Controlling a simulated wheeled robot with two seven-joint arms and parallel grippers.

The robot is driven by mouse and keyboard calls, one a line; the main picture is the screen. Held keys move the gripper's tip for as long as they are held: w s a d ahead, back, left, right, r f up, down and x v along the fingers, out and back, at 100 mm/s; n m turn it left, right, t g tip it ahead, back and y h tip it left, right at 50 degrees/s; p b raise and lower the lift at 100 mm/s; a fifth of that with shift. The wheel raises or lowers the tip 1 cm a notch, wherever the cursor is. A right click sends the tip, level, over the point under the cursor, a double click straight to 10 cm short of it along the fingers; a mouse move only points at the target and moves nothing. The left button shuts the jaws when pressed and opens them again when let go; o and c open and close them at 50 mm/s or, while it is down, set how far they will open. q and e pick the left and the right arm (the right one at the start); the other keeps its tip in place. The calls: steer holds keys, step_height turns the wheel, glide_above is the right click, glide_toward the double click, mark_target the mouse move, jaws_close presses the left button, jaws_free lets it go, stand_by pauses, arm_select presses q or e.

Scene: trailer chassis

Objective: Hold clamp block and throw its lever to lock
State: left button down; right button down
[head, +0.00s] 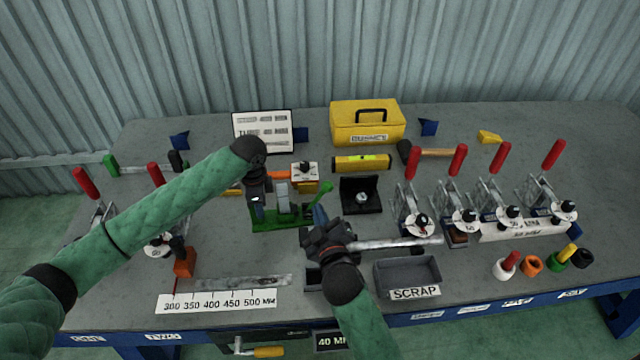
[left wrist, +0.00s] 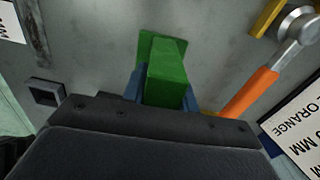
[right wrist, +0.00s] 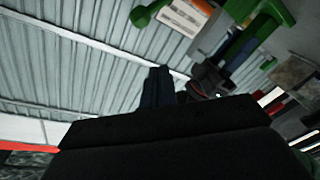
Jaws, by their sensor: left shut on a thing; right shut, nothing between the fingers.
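A green clamp block (head: 268,221) sits on the bench near the middle, with a grey metal part on it and a green lever (head: 322,192) slanting up to the right. My left gripper (head: 257,212) is at its left end. In the left wrist view its blue fingers stand on both sides of a green upright part (left wrist: 166,75), shut on it. My right gripper (head: 318,214) is shut and empty, just in front of the lever, fingers pointing up. In the right wrist view its closed fingertips (right wrist: 158,80) show apart from the green parts (right wrist: 250,40). Contact with the lever is not visible.
A steel tube (head: 400,243) lies right of my right gripper, by the scrap tray (head: 408,277). Red-handled toggle clamps (head: 412,165) stand along the right. A black box (head: 361,194) and an orange-handled tool (head: 280,175) sit close behind. A scale strip (head: 217,301) lies front left.

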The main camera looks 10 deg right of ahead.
steer(key=w+a+r+g+y, duration=0.1)
steer(key=w+a, duration=0.1)
steer(key=w, duration=0.1)
steer(key=w+a+r+n+g+y, duration=0.1)
steer(key=w+a+r+y, duration=0.1)
steer(key=w, duration=0.2)
steer(key=w+a+r+n+g+y, duration=0.1)
steer(key=w+a+r+y, duration=0.1)
steer(key=w+a, duration=0.1)
steer(key=shift+w+a+r, duration=0.1)
steer(key=shift+w+r, duration=0.1)
steer(key=shift+w, duration=0.15)
steer(key=shift+w+a+r+n+g+y, duration=0.5)
steer(key=shift+w+a+r+n+g, duration=0.75)
steer(key=shift+w+r+g, duration=2)
steer(key=s+d+r+n+g+h, duration=0.1)
steer(key=s+d+n+g+h, duration=0.4)
steer(key=s+d+g+h, duration=0.1)
steer(key=s+g+h, duration=0.1)
steer(key=s+h, duration=0.1)
steer(key=h, duration=0.1)
steer(key=shift+d+r+h, duration=0.15)
steer(key=shift+h, duration=0.15)
steer(key=shift+n, duration=0.25)
